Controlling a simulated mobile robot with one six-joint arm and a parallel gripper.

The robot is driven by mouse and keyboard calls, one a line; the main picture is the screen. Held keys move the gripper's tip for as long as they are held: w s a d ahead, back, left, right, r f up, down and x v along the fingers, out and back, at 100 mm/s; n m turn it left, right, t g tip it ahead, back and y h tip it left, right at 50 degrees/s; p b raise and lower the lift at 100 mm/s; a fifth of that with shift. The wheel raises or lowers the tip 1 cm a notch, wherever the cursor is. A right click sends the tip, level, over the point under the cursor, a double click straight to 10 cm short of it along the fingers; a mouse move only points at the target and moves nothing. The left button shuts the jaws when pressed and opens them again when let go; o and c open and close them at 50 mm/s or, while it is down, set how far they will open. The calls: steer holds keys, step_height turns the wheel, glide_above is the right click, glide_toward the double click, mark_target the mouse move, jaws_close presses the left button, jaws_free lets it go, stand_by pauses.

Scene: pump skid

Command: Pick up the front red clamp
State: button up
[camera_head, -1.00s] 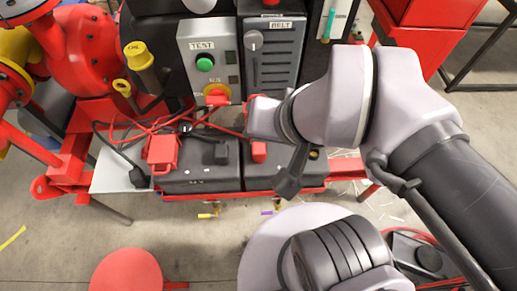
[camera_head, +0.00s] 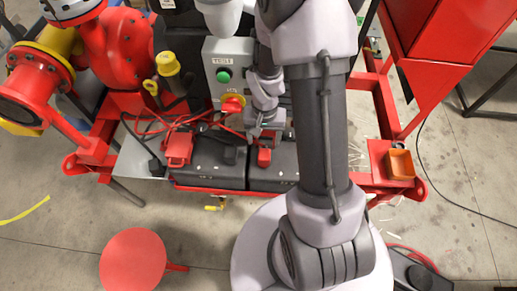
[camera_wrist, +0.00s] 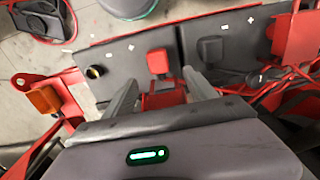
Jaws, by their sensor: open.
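A small red block-like clamp (camera_head: 264,157) sits on the right dark battery (camera_head: 272,176). In the wrist view this red clamp (camera_wrist: 157,62) lies just beyond and between my fingertips, apart from them. A larger red clamp (camera_head: 178,148) with red cable sits on the left battery (camera_head: 208,178); it also shows at the right of the wrist view (camera_wrist: 284,36). I cannot tell for sure which one is the front clamp. My gripper (camera_head: 262,135) is above the right battery's rear part. In the wrist view my gripper (camera_wrist: 160,80) is open and empty.
A control box (camera_head: 228,72) with a green button and red switch stands behind the batteries. Red cables (camera_head: 150,125) tangle at left.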

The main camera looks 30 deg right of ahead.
mark_target(265, 154)
step_height(265, 154, down, 6)
steer(key=shift+r+b, duration=0.1)
steer(key=shift+b, duration=0.5)
step_height(265, 154, down, 6)
steer(key=shift+s+d+r+b, duration=0.15)
steer(key=shift+r+b, duration=0.1)
steer(key=shift+b, duration=0.7)
steer(key=shift+r, duration=0.15)
steer(key=shift+c, duration=0.4)
jaws_close()
